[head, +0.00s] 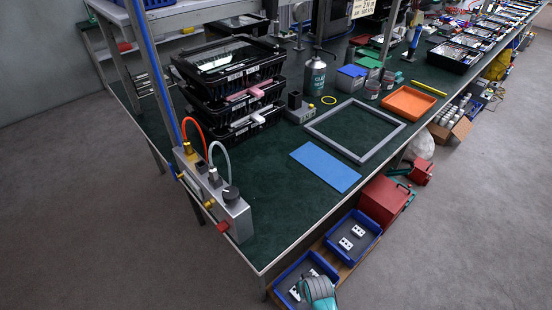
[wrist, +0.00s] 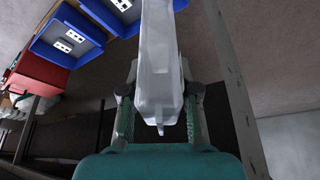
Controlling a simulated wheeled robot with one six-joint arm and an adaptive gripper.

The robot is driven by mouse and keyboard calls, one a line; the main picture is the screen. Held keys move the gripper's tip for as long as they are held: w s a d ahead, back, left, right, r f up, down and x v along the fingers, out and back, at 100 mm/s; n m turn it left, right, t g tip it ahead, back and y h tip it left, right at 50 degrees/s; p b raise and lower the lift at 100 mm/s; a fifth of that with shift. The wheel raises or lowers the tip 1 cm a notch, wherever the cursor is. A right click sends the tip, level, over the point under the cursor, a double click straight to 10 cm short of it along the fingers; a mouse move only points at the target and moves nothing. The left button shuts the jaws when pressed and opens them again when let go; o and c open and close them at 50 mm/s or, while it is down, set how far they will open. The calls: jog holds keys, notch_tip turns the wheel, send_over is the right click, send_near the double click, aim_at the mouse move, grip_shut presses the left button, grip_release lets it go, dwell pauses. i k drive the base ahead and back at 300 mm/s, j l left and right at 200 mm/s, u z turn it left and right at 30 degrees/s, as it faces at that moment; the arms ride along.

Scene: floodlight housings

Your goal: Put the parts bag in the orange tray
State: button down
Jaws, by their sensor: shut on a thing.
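The parts bag (wrist: 158,70) is a pale grey, long shape in the wrist view. It runs from the top edge down between the fingers of my gripper (wrist: 160,105), which is shut on it. The bag is not clearly visible in the head view. There a teal and grey part of my arm shows at the bottom edge, over a blue tray. The orange tray (head: 409,103) lies on the green bench top towards the back right in the head view, and looks empty. It is well away from my arm.
Blue trays (head: 372,246) with white sockets sit low beside the bench, near a red box (head: 385,201). A grey frame (head: 313,129), a blue sheet (head: 325,167), cans (head: 372,90) and a bottle (head: 315,76) stand or lie on the bench. Black crates (head: 228,92) are stacked left.

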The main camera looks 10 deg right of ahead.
aim_at(406, 113)
jog(key=i+l, duration=0.1)
jog(key=l, duration=0.3)
jog(key=i+l+z, duration=0.1)
jog(key=l, duration=0.35)
jog(key=i+l, duration=0.15)
jog(key=l, duration=0.25)
jog(key=i+l, duration=0.15)
jog(key=l, duration=0.3)
jog(key=i+l+z, duration=0.1)
jog(key=l, duration=0.3)
